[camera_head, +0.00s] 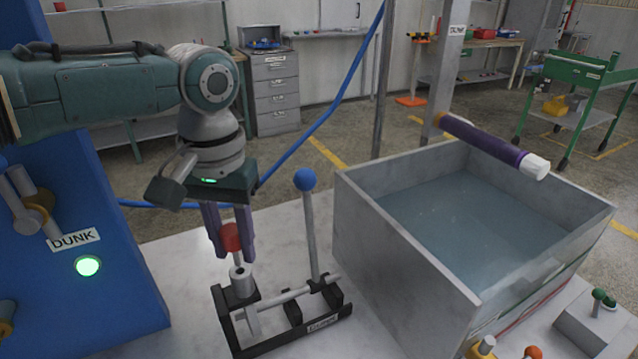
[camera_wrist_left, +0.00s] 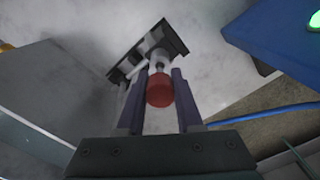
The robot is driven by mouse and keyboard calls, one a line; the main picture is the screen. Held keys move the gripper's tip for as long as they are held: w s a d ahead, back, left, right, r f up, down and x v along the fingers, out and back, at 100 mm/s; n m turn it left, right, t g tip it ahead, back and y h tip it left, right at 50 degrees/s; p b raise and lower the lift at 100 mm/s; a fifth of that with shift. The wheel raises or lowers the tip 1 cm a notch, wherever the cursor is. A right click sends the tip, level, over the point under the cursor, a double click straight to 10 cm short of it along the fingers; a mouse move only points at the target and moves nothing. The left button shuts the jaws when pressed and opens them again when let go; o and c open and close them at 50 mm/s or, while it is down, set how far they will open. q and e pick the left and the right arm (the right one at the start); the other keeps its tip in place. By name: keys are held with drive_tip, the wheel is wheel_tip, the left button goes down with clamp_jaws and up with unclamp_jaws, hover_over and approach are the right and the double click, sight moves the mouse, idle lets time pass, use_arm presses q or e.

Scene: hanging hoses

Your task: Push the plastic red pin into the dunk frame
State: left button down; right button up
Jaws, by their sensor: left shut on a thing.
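The plastic red pin (camera_head: 231,238) has a round red head and a pale shaft pointing down. My left gripper (camera_head: 228,245) is shut on its head, with a finger on each side. The pin stands roughly upright, its lower end at the grey cylindrical socket (camera_head: 240,281) of the dunk frame; how deep it sits I cannot tell. The dunk frame (camera_head: 334,320) is black, labelled DUNK, with a grey lever ending in a blue ball (camera_head: 304,180). In the left wrist view the red head (camera_wrist_left: 160,90) lies between the fingers, above the frame (camera_wrist_left: 176,38). My right gripper is not in view.
A grey water tank (camera_head: 400,262) stands right of the frame, with a purple cylinder (camera_head: 490,142) above it. A blue cabinet (camera_head: 100,255) labelled DUNK, with a lit green button (camera_head: 88,266), is at left. White tabletop (camera_head: 180,245) lies around the frame.

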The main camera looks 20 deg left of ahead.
sight(231, 230)
use_arm(q)
drive_tip(key=shift+f+b, duration=0.95)
drive_tip(key=shift+f, duration=0.35)
drive_tip(key=shift+c, duration=2.4)
unclamp_jaws()
drive_tip(key=shift+r, duration=0.1)
wheel_tip(231, 230, up, 10)
drive_tip(key=shift+f+p, duration=0.1)
drive_tip(key=shift+p, duration=0.45)
